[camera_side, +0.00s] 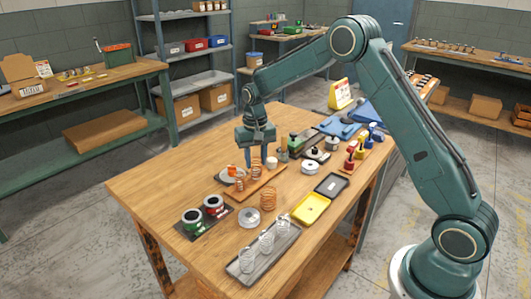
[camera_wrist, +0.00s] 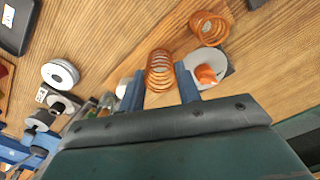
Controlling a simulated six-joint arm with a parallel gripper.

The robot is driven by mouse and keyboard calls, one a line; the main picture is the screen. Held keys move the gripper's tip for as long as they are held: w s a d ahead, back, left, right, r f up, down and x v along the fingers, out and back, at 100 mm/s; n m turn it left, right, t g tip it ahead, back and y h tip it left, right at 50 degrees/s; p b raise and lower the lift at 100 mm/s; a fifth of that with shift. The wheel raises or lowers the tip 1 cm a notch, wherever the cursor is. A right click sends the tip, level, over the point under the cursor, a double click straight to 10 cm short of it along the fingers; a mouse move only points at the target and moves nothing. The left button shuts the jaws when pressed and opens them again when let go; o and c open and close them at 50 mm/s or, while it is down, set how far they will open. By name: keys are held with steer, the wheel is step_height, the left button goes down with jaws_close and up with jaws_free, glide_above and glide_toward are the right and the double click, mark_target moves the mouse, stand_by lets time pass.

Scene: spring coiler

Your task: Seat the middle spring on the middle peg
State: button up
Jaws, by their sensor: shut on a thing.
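My gripper (camera_side: 256,163) points down over the table, its blue fingers closed on a copper spring. This spring (camera_wrist: 160,70) sits between the fingertips in the wrist view; it also shows below the fingers in the side view (camera_side: 256,173). Its coils look upright in the side view. A brown wooden board (camera_side: 262,185) lies beneath and in front of the gripper. Another copper spring (camera_side: 240,183) stands at the board's left end. A larger copper spring (camera_side: 268,199) stands at its front right. I cannot make out the middle peg, or whether the held spring touches it.
An orange piece on a pale disc (camera_wrist: 206,73) lies close beside the right finger. A grey tray (camera_side: 245,263) with silver springs, a yellow tray (camera_side: 311,209) and a dark tray (camera_side: 331,185) lie in front and right. Red-handled tools (camera_side: 350,160) stand at right.

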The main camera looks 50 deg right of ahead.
steer(key=shift+f, duration=0.6)
stand_by(0.6)
steer(key=o, duration=1.1)
steer(key=shift+o, duration=0.2)
steer(key=shift+r, duration=0.15)
steer(key=shift+r, duration=2.95)
steer(key=shift+r, duration=2.5)
